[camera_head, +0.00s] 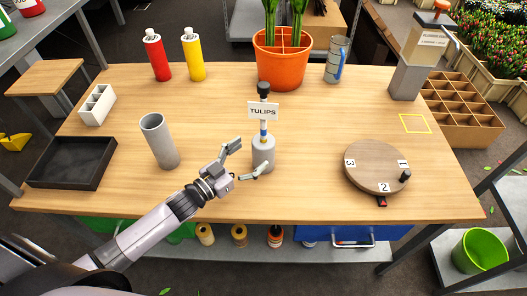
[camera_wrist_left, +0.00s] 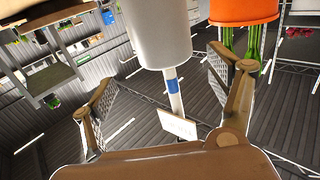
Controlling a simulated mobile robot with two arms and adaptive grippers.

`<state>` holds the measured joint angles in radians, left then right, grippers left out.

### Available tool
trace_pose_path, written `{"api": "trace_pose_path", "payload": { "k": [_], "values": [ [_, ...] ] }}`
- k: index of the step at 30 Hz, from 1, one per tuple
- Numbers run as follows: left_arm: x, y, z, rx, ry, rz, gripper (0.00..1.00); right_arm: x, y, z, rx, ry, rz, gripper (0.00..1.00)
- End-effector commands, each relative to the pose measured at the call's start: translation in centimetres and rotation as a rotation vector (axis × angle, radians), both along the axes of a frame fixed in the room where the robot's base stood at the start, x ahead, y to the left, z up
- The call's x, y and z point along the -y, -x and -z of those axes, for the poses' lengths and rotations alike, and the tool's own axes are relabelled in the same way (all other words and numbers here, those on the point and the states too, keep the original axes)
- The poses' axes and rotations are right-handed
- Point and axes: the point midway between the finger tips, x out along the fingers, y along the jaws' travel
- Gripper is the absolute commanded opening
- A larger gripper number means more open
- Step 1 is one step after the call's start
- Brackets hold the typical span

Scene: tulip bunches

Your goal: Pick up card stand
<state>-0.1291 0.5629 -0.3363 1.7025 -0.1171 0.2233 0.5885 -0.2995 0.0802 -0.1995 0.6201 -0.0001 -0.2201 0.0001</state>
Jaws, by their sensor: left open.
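The card stand (camera_head: 263,152) stands upright near the middle of the wooden table. It has a grey cylinder base, a thin post with a blue band, a white card reading "TULIPS" and a dark knob on top. My left gripper (camera_head: 251,158) is open and empty just left of the base, with its fingers spread toward it. In the left wrist view the stand (camera_wrist_left: 158,35) appears upside down. Its base and post show between the open fingers of my left gripper (camera_wrist_left: 162,75), and I see no grip on it. My right gripper is not in view.
A grey cylinder (camera_head: 160,142) stands left of my gripper, with a black tray (camera_head: 72,182) farther left. A round numbered turntable (camera_head: 376,166) lies right. An orange pot (camera_head: 281,65) and red and yellow bottles stand behind. The table between stand and turntable is clear.

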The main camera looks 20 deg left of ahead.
Motion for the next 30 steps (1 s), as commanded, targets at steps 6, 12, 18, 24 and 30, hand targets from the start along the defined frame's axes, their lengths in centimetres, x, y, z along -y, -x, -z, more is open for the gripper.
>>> {"api": "trace_pose_path", "payload": {
  "k": [6, 12, 18, 24, 30],
  "values": [
    [0.7, -1.5, -0.1, 0.000, 0.001, 0.000, 0.81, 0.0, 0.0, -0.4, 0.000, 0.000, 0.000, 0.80],
    [1.4, -4.2, -0.1, 0.002, 0.000, 0.000, 0.81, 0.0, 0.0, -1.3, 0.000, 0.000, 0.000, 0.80],
    [2.4, -6.0, 0.2, 0.000, 0.001, 0.000, 0.81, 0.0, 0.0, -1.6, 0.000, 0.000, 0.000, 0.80],
    [2.5, -6.2, 0.3, -0.001, 0.000, 0.000, 0.81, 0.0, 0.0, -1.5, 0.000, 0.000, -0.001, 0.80],
    [2.4, -6.2, 0.3, -0.001, 0.000, 0.000, 0.71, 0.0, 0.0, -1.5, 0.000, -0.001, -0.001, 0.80]
  ]
}}
